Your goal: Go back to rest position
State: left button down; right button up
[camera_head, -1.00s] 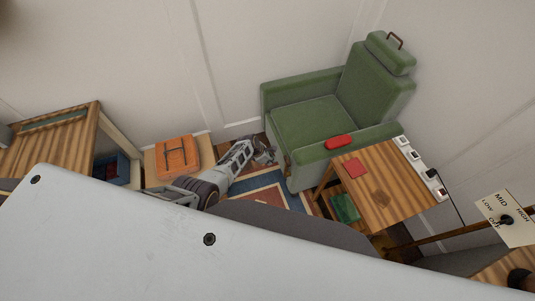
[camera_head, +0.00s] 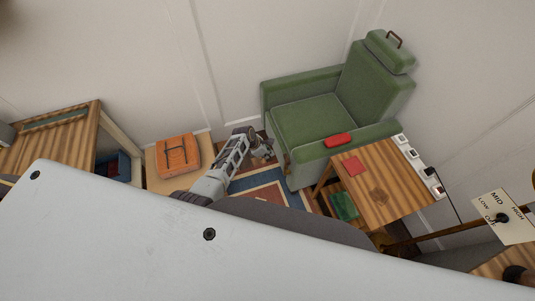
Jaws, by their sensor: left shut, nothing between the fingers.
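My left gripper (camera_head: 262,150) is at the end of my left arm, in front of the green armchair's left front corner and above the patterned rug. It is shut and small in the picture, with nothing seen in it. My left forearm (camera_head: 230,160) slants up and right from behind the large pale panel at the bottom. My right gripper is not in the picture.
A green armchair (camera_head: 305,120) stands against the wall, with a red object (camera_head: 338,140) on its arm. A striped wooden side table (camera_head: 385,195) is at right. An orange case (camera_head: 178,155) lies on a low stand beside my left arm. A wooden desk (camera_head: 70,145) is at left.

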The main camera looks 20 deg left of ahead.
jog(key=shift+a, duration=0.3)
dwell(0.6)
